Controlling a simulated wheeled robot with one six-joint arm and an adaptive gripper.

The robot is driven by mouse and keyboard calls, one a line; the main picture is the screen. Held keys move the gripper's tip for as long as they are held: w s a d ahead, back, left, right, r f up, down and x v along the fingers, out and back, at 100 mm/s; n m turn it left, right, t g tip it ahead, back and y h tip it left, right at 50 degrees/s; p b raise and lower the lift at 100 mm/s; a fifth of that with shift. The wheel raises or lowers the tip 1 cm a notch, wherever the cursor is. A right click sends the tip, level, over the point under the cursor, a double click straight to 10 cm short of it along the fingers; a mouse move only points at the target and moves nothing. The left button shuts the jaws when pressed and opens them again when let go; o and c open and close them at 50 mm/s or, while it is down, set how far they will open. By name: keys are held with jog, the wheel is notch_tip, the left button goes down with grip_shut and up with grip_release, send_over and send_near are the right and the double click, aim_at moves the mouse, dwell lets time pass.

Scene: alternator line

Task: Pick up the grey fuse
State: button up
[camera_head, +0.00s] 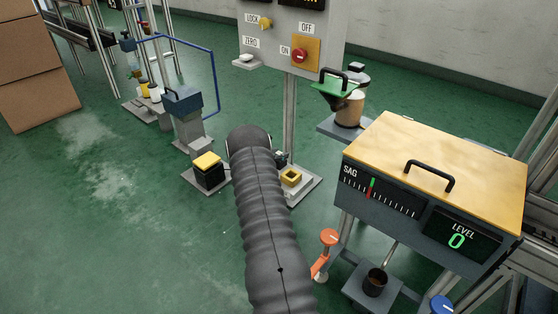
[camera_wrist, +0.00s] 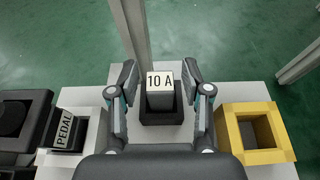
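The grey fuse (camera_wrist: 160,98) stands in a dark square holder (camera_wrist: 175,117) in the middle of the wrist view. Its pale top face reads "10 A". My gripper (camera_wrist: 160,72) is open, with one finger left and one finger right of the fuse. Gaps show between both fingers and the fuse, and nothing is held. How high the fingertips are relative to the fuse is hard to tell. In the head view my dark ribbed arm hides the fuse and most of the gripper.
A yellow square holder (camera_wrist: 231,128), seemingly empty, sits right of the fuse. A grey post (camera_wrist: 130,30) rises just behind the fuse. The control panel (camera_head: 280,35) and a wooden-topped SAG/LEVEL box (camera_head: 440,155) stand nearby.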

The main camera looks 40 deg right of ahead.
grip_shut()
